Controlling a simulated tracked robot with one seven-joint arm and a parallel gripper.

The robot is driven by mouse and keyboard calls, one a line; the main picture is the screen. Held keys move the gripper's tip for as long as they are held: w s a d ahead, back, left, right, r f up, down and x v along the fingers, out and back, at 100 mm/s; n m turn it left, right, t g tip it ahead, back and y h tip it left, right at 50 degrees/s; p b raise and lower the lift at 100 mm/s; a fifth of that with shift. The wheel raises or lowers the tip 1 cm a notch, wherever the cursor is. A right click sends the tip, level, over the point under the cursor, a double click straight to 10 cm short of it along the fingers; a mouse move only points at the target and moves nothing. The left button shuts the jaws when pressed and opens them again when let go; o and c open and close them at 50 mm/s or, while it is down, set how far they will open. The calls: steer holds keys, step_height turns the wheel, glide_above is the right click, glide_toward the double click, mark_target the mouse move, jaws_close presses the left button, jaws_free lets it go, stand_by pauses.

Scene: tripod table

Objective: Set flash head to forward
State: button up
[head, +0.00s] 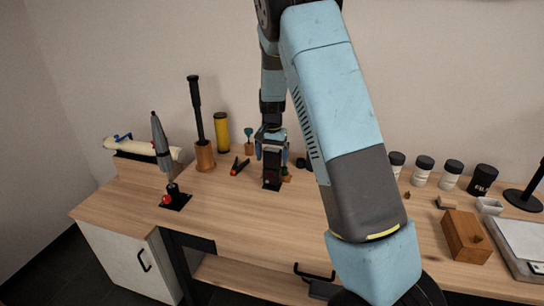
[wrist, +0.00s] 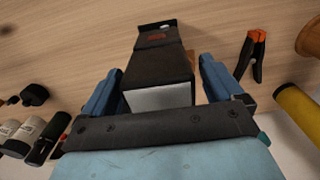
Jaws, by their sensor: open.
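A black flash unit (head: 272,172) stands upright on the wooden table below my arm in the head view. In the wrist view its dark flash head (wrist: 160,66) shows with a pale panel (wrist: 160,97) on the end toward me, and an orange mark lies farther down its body. My gripper (wrist: 157,84) is open, with one blue finger on each side of the flash head. Small gaps seem to show beside the head, but I cannot tell about contact. In the head view my gripper (head: 271,143) points down over the flash and hides part of it.
A red-and-black clamp (head: 239,166) lies left of the flash. A wooden holder (head: 205,156) with a black rod, a yellow cylinder (head: 222,132) and a tilted grey pen-like object (head: 160,141) stand farther left. Several jars (head: 423,171) and a wooden box (head: 465,237) are at right.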

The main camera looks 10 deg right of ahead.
mark_target(271, 166)
steer(key=shift+c, duration=0.4)
steer(key=c, duration=0.9)
steer(key=shift+s+a+t, duration=0.1)
steer(key=shift+t, duration=0.2)
steer(key=shift+s+a+t+h, duration=0.2)
steer(key=shift+s+t+h, duration=0.1)
steer(key=shift+t+h, duration=0.3)
steer(key=shift+s+a+t+h, duration=0.15)
steer(key=shift+s+t+h, duration=0.2)
steer(key=shift+t, duration=0.35)
steer(key=shift+s+a+f+t+h, duration=0.15)
steer(key=shift+s+f+t+h, duration=0.1)
steer(key=shift+t+h, duration=0.45)
steer(key=shift+s+a+f+t+h, duration=0.1)
steer(key=shift+s+a+t+h, duration=0.2)
steer(key=shift+t, duration=0.7)
steer(key=shift+s+f+t+h, duration=0.25)
steer(key=shift+t+h, duration=0.25)
steer(key=shift+t, duration=0.3)
steer(key=shift+s+f+t+h, duration=0.2)
steer(key=shift+t+h, duration=0.25)
steer(key=shift+t, duration=0.35)
steer(key=shift+s+a+f+t+h, duration=0.1)
steer(key=shift+f+t+h, duration=0.3)
steer(key=shift+t, duration=0.3)
steer(key=shift+a+f+t+h, duration=0.1)
steer(key=shift+f+t+h, duration=0.05)
steer(key=shift+t+h, duration=0.45)
steer(key=shift+t, duration=0.3)
